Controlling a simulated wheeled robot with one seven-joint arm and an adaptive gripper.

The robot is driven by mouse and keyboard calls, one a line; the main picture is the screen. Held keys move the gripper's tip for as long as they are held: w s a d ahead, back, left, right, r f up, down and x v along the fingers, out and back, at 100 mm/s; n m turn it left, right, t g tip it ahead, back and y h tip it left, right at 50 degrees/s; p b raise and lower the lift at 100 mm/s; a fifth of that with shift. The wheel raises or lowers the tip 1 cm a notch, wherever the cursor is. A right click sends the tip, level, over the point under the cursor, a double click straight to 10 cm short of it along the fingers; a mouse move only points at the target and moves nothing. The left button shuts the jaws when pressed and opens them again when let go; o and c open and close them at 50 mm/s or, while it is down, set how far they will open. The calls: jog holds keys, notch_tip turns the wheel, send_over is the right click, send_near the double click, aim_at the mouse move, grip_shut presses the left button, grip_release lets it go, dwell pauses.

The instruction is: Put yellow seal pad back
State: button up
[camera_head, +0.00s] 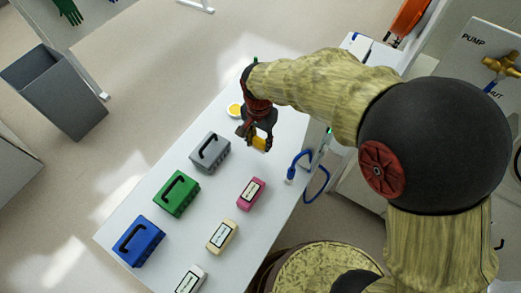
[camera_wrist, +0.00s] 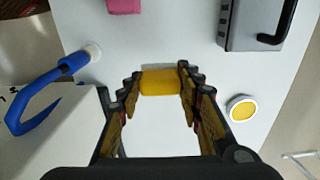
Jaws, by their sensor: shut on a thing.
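My gripper (camera_head: 256,141) is shut on a yellow pad, the yellow seal pad (camera_head: 260,144), and holds it over the white table. In the wrist view, the yellow seal pad (camera_wrist: 161,81) sits between the two fingertips of my gripper (camera_wrist: 158,84); its ends by the fingers are partly hidden. A round white-rimmed spot with a yellow centre (camera_head: 234,110) lies on the table, left of my gripper. It also shows at the right in the wrist view (camera_wrist: 242,109), apart from the held pad.
Grey (camera_head: 210,151), green (camera_head: 176,194) and blue (camera_head: 139,241) cases with black handles line the table's left side. Pink (camera_head: 251,193) and cream (camera_head: 222,236) labelled blocks stand to their right. A blue hose (camera_head: 300,163) is at the right edge. A grey bin (camera_head: 55,92) stands on the floor.

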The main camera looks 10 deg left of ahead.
aim_at(260, 140)
notch_tip(260, 140, down, 8)
jog(key=shift+r+b, duration=0.25)
jog(key=shift+b, duration=0.6)
jog(key=o, duration=1.2)
jog(key=shift+r, duration=0.1)
jog(key=shift+r, duration=0.1)
notch_tip(260, 140, up, 12)
jog(key=p, duration=0.3)
jog(key=shift+s, duration=0.1)
